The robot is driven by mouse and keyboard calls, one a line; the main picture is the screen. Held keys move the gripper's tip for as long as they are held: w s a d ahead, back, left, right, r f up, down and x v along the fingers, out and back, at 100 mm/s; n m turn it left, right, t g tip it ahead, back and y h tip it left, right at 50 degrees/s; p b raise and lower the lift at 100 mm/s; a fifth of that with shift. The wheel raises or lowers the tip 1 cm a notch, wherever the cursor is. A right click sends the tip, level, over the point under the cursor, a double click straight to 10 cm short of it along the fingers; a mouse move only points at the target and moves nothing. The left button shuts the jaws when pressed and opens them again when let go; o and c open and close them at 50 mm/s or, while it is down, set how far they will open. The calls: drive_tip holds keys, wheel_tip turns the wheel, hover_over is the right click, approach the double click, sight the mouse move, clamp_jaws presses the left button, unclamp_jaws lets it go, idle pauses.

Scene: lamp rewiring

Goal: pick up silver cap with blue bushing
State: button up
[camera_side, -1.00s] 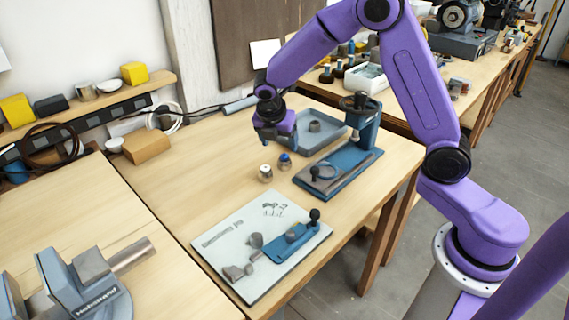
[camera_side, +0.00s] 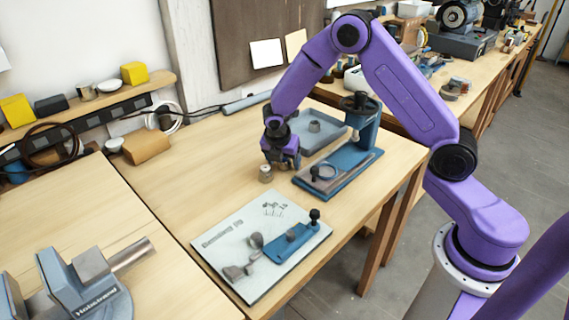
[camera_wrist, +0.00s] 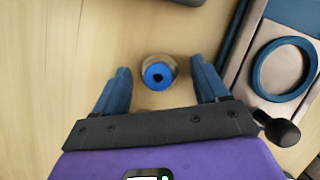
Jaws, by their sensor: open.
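The silver cap with blue bushing (camera_wrist: 158,72) stands on the wooden table in the wrist view, its blue top with a dark centre hole facing the camera. The gripper holds nothing. Whether the fingertips are down at the cap's height is hard to tell.
A blue press stand (camera_side: 338,174) with a ring is close on the right. A grey-blue tray (camera_side: 322,136) lies behind. A white board (camera_side: 225,222) with parts lies in front.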

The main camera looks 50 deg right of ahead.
drive_tip(key=c, duration=1.2)
drive_tip(key=shift+r, duration=0.15)
